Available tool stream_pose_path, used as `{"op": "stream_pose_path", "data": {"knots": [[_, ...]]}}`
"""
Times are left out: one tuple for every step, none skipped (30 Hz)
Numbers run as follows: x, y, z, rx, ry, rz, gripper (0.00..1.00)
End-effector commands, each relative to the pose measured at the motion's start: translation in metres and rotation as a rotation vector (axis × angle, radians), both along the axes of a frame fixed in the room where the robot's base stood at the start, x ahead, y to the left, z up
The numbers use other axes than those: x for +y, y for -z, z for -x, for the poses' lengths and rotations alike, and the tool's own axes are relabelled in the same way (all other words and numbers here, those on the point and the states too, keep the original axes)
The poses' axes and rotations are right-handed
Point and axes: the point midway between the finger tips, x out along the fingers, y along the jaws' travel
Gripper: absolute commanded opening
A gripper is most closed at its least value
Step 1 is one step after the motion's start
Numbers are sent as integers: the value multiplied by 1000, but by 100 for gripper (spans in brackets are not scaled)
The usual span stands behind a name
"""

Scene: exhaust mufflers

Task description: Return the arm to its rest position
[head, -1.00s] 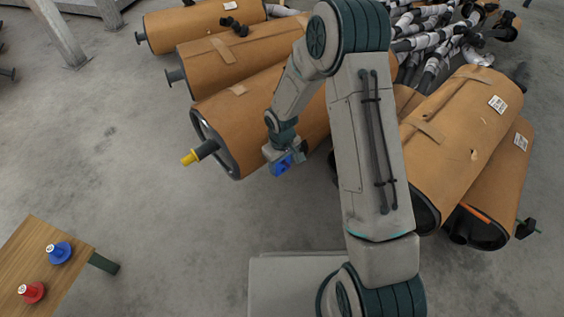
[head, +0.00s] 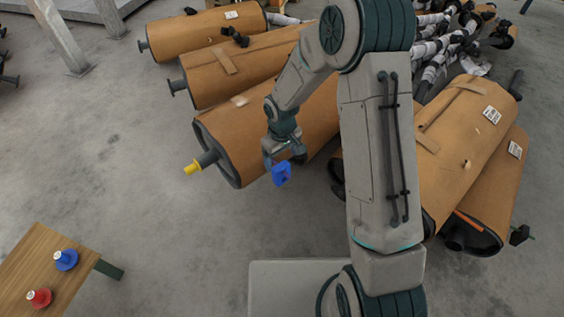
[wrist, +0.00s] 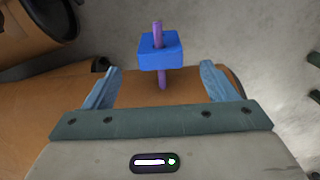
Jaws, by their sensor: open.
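My gripper (head: 286,159) hangs from the bent arm in front of a brown muffler (head: 265,130). In the wrist view my gripper (wrist: 160,68) has its two fingers spread wide, with nothing held between them. A blue block (head: 281,174) is just below the fingers in the head view. The wrist view shows this blue block (wrist: 160,52) with a purple rod (wrist: 158,28) through it, beyond the fingertips and apart from both fingers. What bears the block is not clear.
Several brown mufflers lie stacked behind and beside my arm, with one (head: 470,130) at right. A yellow cap (head: 193,167) sits on the near muffler's pipe. A wooden table (head: 35,255) at lower left holds a blue peg (head: 66,260) and a red peg (head: 39,298). Floor between is clear.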

Motion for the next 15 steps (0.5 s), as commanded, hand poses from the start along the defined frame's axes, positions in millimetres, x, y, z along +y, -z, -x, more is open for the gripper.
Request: {"op": "stream_pose_path", "data": {"knots": [[0,-16,0,-1,1,0,80],[0,-21,0,-1,1,0,80],[0,-28,0,-2,0,0,80],[0,-32,0,-1,0,-1,80],[0,-35,0,-1,0,-1,80],[0,-40,0,0,0,0,80],[0,-43,0,0,0,0,80],[0,-45,0,0,0,0,80],[0,-47,0,0,0,0,80],[0,-48,0,0,0,0,80],[0,-49,0,1,0,0,80],[0,-49,0,1,0,0,80],[0,-50,0,1,0,0,80],[0,-50,0,1,0,0,80],[0,-50,0,1,0,0,80]]}}
